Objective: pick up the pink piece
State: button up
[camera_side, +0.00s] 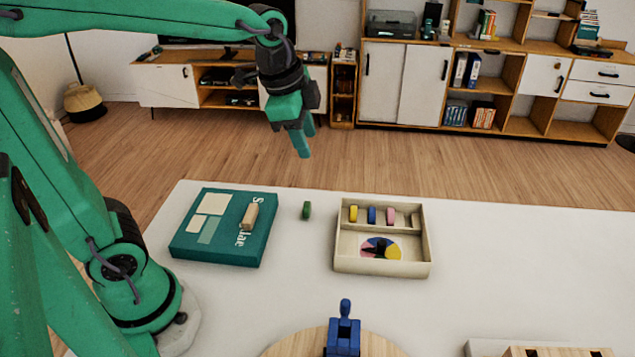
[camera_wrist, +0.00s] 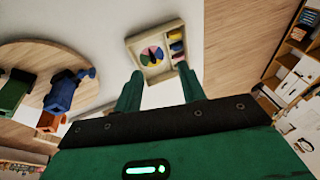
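The pink piece (camera_side: 390,216) stands in a slot along the far side of a cream tray (camera_side: 341,262). A blue piece (camera_side: 372,215) and a yellow piece (camera_side: 353,213) stand in the slots to its left. My gripper (camera_side: 306,143) is high above and beyond the table's far edge, left of the tray and touching nothing. In the wrist view, my gripper (camera_wrist: 160,69) has its two fingers apart with nothing between them. The tray (camera_wrist: 129,42) shows just past the fingertips there, its row of small coloured pieces partly near the right finger.
A green piece (camera_side: 306,210) stands alone on the white table, left of the tray. A round wooden board (camera_side: 290,346) bears a blue toy (camera_side: 343,336) in front. Table right of the tray is clear.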

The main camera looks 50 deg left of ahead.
jog(key=w+d+f+m+g, duration=0.25)
jog(key=w+f+m, duration=0.25)
jog(key=w+m, duration=0.55)
jog(key=m+g, duration=0.1)
jog(key=m, duration=0.5)
send_over(391, 211)
jog(key=f, duration=1)
jog(key=shift+s+f, duration=0.2)
jog(key=shift+f, duration=0.1)
jog(key=shift+w+d+f+m, duration=0.1)
jog(key=shift+w+f+m, duration=0.05)
jog(key=shift+f+m, duration=0.15)
jog(key=shift+f, duration=1.25)
jog(key=shift+f, duration=0.1)
jog(key=shift+w+f, duration=0.1)
jog(key=shift+f, duration=2.4)
grip_shut()
